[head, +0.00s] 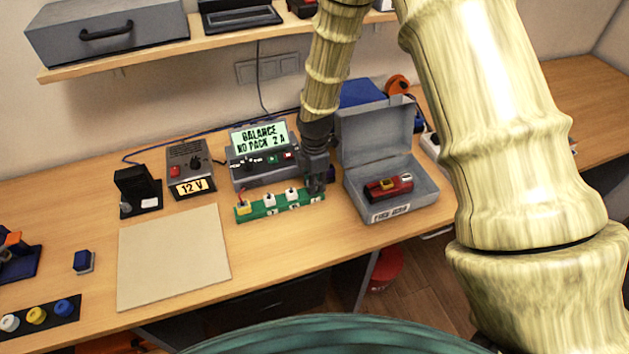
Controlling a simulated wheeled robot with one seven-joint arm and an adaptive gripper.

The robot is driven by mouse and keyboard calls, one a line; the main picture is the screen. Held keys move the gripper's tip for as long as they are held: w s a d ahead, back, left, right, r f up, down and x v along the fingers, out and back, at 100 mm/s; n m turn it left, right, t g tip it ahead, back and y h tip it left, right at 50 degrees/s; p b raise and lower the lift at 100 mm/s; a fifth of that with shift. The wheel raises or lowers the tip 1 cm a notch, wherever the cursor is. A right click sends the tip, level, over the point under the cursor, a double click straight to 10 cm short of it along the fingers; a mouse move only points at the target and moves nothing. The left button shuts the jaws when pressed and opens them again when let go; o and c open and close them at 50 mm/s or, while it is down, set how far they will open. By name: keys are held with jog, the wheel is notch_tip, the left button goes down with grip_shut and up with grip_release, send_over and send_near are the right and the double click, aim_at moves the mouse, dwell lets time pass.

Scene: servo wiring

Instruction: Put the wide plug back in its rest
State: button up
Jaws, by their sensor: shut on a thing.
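A green rest strip (281,206) lies on the table in front of the grey charger. A yellow plug (243,208) sits at its left end, and two white plugs, a left one (269,200) and a right one (291,195), sit along its middle. My gripper (317,187) points down at the right end of the strip, shut on what I take to be the wide plug. The fingers hide most of that plug, so I cannot tell whether it touches the strip or is seated in it.
An open grey case (427,190) holding a red item (388,187) stands close to the right of my gripper. The charger (259,172) with a lit screen stands behind the strip. A 12 V supply (187,165) stands left. A bare beige mat (172,257) lies front left.

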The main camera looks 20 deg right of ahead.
jog(key=shift+f+b, duration=0.3)
jog(key=shift+f, duration=0.45)
jog(key=o, duration=0.9)
notch_tip(320, 180, up, 12)
jog(key=shift+s+a, duration=0.1)
dwell(0.6)
